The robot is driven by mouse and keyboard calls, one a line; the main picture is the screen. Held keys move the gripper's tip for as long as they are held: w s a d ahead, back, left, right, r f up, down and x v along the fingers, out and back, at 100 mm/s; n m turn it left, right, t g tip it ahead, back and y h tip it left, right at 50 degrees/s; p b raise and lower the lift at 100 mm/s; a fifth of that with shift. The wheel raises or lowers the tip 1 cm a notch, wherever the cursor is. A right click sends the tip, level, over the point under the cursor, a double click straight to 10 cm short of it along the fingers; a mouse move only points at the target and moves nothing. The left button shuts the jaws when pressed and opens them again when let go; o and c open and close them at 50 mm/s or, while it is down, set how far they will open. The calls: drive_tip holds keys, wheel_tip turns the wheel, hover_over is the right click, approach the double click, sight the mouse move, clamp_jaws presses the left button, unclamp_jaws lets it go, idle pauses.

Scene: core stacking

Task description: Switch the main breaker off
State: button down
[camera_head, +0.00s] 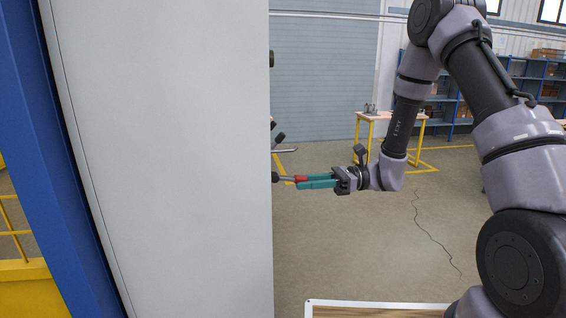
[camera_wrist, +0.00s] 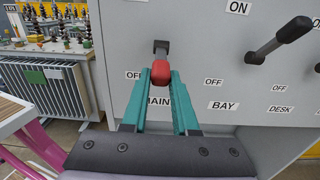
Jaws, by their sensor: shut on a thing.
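The main breaker's lever with a red grip (camera_wrist: 161,72) stands out from the grey panel in the wrist view, above a partly hidden "MAIN" label (camera_wrist: 160,102). An "OFF" label (camera_wrist: 133,75) is beside it. My gripper (camera_wrist: 162,80) has its teal fingers shut on the red grip. In the head view the red grip (camera_head: 300,179) shows at the fingertips of my gripper (camera_head: 308,181), at the cabinet's right edge. The lever points out from the panel toward the wrist camera. The cabinet's front face is hidden from the head view.
A black lever (camera_wrist: 280,40) sticks out to the right, with "BAY" (camera_wrist: 225,105) and "DESK" (camera_wrist: 282,109) labels below. The tall grey cabinet (camera_head: 165,150) fills the left of the head view. A yellow-legged table (camera_head: 390,117) stands behind; open floor lies between.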

drive_tip(key=shift+s+a+f, duration=0.1)
drive_tip(key=shift+a+f, duration=0.15)
drive_tip(key=shift+f, duration=0.3)
drive_tip(key=shift+s+a+f, duration=0.1)
drive_tip(key=shift+a+f, duration=0.15)
drive_tip(key=shift+f, duration=0.25)
drive_tip(key=shift+s+a+f, duration=0.1)
drive_tip(key=shift+a+f, duration=0.55)
drive_tip(key=shift+f, duration=0.25)
drive_tip(key=shift+a, duration=0.1)
drive_tip(key=c, duration=0.6)
unclamp_jaws()
drive_tip(key=shift+a+f, duration=0.1)
drive_tip(key=shift+f, duration=0.05)
